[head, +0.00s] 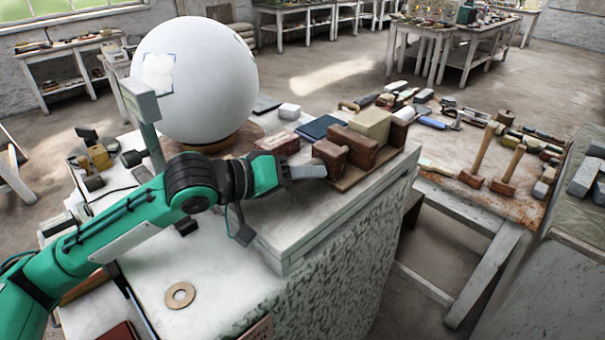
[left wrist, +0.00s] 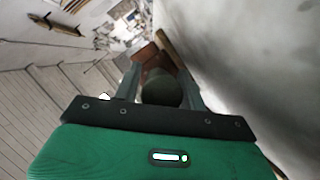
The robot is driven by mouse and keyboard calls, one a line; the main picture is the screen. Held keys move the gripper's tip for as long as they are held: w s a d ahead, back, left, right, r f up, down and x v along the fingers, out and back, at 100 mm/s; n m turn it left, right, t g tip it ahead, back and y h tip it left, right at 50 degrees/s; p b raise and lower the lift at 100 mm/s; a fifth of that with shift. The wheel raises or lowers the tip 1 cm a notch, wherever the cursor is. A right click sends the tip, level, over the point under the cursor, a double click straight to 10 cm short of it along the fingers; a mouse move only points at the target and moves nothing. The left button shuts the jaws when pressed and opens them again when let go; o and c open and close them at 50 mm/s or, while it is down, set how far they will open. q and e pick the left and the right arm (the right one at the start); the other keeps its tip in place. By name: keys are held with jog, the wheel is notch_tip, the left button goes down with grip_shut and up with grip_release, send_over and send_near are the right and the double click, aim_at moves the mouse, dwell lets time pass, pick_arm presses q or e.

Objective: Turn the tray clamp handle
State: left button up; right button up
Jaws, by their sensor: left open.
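My left gripper (head: 308,171) reaches in from the left over the stone-topped bench, its fingers pointing right at the brown blocks of a clamp (head: 330,158) on a wooden tray (head: 352,182). In the left wrist view my left gripper (left wrist: 162,85) is open, with one finger on each side of a dark, rounded handle (left wrist: 161,90). I cannot tell whether the fingers touch it. Brown clamp parts (left wrist: 146,54) show beyond the handle. In the head view the handle is hidden by the gripper. My right gripper is not in view.
A large white sphere (head: 205,80) stands close behind my left arm. A pale block (head: 371,124) sits by the clamp, with a dark blue book (head: 318,127) to the left. A flat ring (head: 180,295) lies in front. Mallets (head: 478,150) and tools cover the right table.

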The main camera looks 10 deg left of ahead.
pick_arm(q)
jog(key=c, duration=0.7)
jog(key=shift+r, duration=0.1)
jog(key=shift+r+m+y+p, duration=0.15)
jog(key=shift+m+y+p, duration=0.25)
jog(key=shift+p, duration=0.6)
jog(key=m+y+p, duration=0.1)
jog(key=m+p, duration=0.1)
jog(key=p, duration=0.1)
jog(key=shift+t+p, duration=0.3)
jog(key=m+y+p, duration=0.1)
jog(key=m+p, duration=0.1)
jog(key=shift+m+t+y+p, duration=0.35)
jog(key=shift+m+t+y, duration=0.05)
jog(key=m+t+y+p, duration=0.1)
jog(key=m+p, duration=0.1)
jog(key=m, duration=0.1)
jog(key=shift+y, duration=0.4)
jog(key=shift+f+m+t+y, duration=0.2)
jog(key=shift+m+t+y, duration=0.35)
jog(key=shift+m, duration=0.25)
jog(key=shift+a+m+t+y+p, duration=0.1)
jog(key=shift+m+t+y+p, duration=0.3)
jog(key=shift+m, duration=0.4)
